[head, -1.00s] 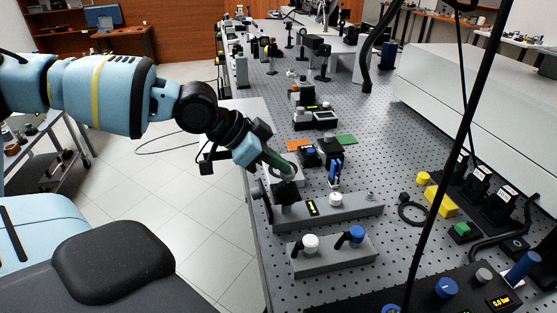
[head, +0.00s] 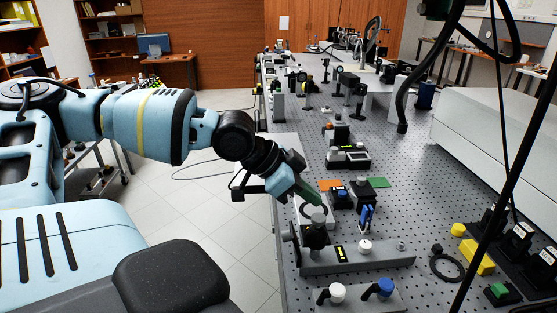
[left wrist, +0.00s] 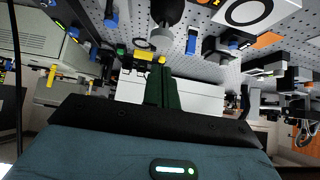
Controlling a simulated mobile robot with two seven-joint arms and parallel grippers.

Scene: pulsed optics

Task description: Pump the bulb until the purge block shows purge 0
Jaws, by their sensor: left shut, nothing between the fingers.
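The purge block appears to be the long grey block (head: 372,259) on the perforated table, with a small yellow display (head: 341,254) too small to read. At its left end stands a dark, rounded piece with a grey top (head: 318,215), seemingly the bulb. It also shows as a dark cylinder with a grey end (left wrist: 162,38) in the left wrist view. My left gripper (head: 314,201), with green fingers, is shut and empty just above that top. Its closed fingers (left wrist: 162,68) show in the left wrist view. I cannot tell whether they touch it. My right gripper is out of view.
A grey block with a white knob (head: 337,292) and a blue knob (head: 385,287) stands nearer me. A blue clamp-like part (head: 366,217) and black mounts stand behind the purge block. A black cable hangs at right.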

